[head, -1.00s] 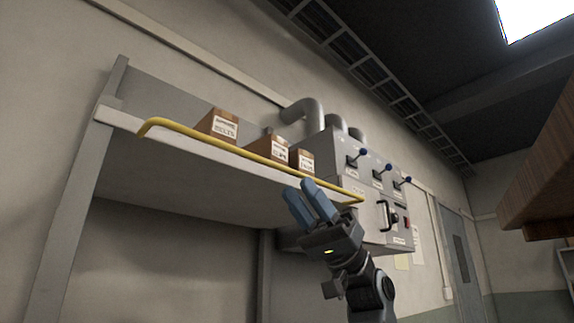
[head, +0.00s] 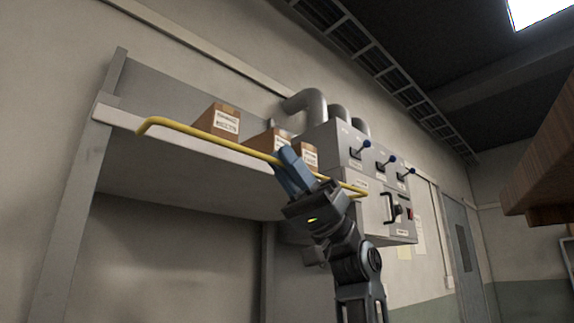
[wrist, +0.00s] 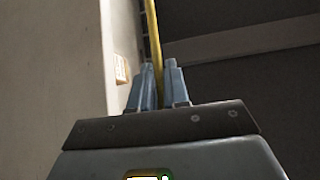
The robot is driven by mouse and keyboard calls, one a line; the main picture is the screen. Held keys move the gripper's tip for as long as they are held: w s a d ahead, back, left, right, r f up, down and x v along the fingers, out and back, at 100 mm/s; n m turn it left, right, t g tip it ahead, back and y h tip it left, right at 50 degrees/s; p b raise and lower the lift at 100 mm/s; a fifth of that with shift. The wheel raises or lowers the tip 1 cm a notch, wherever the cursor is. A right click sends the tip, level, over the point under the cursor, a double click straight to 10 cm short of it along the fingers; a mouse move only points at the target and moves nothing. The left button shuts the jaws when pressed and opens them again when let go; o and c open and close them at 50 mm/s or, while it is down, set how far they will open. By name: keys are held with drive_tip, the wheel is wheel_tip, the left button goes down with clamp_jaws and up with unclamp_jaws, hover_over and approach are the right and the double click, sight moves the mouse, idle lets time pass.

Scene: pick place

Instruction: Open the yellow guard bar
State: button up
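The yellow guard bar (head: 215,139) runs along the front of a wall shelf, in front of the boxes. My gripper (head: 287,160) is at the right half of the bar, with its blue fingers pointing up and across it. In the wrist view the bar (wrist: 153,40) passes between the two fingers of my gripper (wrist: 157,80), which sit close on either side of it. The fingers look shut on the bar. In the head view, the fingers hide a short stretch of it.
Labelled cardboard boxes (head: 218,122) stand on the shelf (head: 170,140) behind the bar. A grey control cabinet (head: 343,150) with blue-knobbed levers and a black handle is just right of my gripper. A wooden surface (head: 545,160) juts in at the right. Below the shelf is open.

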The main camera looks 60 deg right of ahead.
clamp_jaws()
drive_tip(key=m+t+p, duration=0.1)
drive_tip(key=r+m+t+h+p, duration=0.1)
drive_tip(key=m, duration=0.1)
drive_tip(key=m+t+h, duration=0.1)
drive_tip(key=shift+r+m+t+p, duration=0.35)
drive_tip(key=shift+m+t+p, duration=0.05)
drive_tip(key=shift+r+m+t+h+p, duration=0.25)
drive_tip(key=shift+m+t+h+p, duration=0.5)
drive_tip(key=shift+m+t+h, duration=0.35)
drive_tip(key=shift+w+m+h, duration=0.1)
drive_tip(key=shift+m+h, duration=0.2)
drive_tip(key=shift+m, duration=0.4)
drive_tip(key=shift+f, duration=0.1)
drive_tip(key=shift+o, duration=2.3)
unclamp_jaws()
drive_tip(key=shift+d, duration=0.1)
drive_tip(key=b+v, duration=0.2)
drive_tip(key=v, duration=0.5)
drive_tip(key=shift+s+f+b, duration=0.2)
drive_tip(key=shift+f+b, duration=0.1)
